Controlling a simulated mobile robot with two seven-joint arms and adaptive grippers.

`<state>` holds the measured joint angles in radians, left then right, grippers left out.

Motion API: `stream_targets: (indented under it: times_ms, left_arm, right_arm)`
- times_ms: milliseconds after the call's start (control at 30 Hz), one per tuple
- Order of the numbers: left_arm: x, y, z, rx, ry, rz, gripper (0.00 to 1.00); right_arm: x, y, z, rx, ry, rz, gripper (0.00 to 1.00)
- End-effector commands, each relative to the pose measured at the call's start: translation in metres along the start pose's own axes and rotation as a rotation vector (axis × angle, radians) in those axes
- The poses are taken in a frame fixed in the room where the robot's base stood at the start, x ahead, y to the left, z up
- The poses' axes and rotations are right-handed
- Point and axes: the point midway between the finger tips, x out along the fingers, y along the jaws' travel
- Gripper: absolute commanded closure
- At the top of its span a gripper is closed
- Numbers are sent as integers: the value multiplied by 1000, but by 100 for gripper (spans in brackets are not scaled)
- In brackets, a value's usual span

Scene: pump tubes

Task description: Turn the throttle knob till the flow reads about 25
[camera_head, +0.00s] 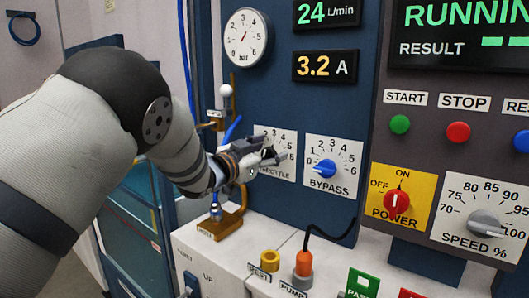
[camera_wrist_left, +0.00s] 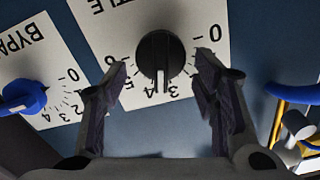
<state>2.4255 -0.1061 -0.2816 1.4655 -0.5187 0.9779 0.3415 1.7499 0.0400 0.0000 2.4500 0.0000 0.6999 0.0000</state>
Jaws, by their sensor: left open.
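The throttle knob (camera_wrist_left: 160,54) is black and round on a white scale plate, seen upside down in the left wrist view. Its white line points between 3 and 4. My left gripper (camera_wrist_left: 162,64) is open, with one finger on each side of the knob and a gap visible on both sides. In the head view the left gripper (camera_head: 272,157) is in front of the throttle plate (camera_head: 287,138) and hides the knob. The flow display (camera_head: 327,12) reads 24 L/min. My right gripper is not in view.
The blue bypass knob (camera_head: 325,169) is just right of the throttle plate. A round gauge (camera_head: 246,37) and a 3.2 A display (camera_head: 324,66) are above. A brass fitting (camera_head: 224,222) stands below left. The red power switch (camera_head: 396,202) is farther right.

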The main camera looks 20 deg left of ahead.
Motion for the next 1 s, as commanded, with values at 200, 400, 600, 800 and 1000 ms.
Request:
stream_targets:
  times_ms: [200,400,600,800,1000]
  left_arm:
    - [-44,-1,0,-3,-3,-3,46]
    - [-95,0,0,-3,-1,-2,46]
    - [-117,0,0,-1,0,0,46]
    - [-119,0,0,0,-1,1,46]
    - [-118,0,0,0,-1,1,46]
  right_arm:
    - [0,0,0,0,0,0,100]
    - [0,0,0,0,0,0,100]
    - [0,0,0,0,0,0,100]
    - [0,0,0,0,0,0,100]
    - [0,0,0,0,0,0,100]
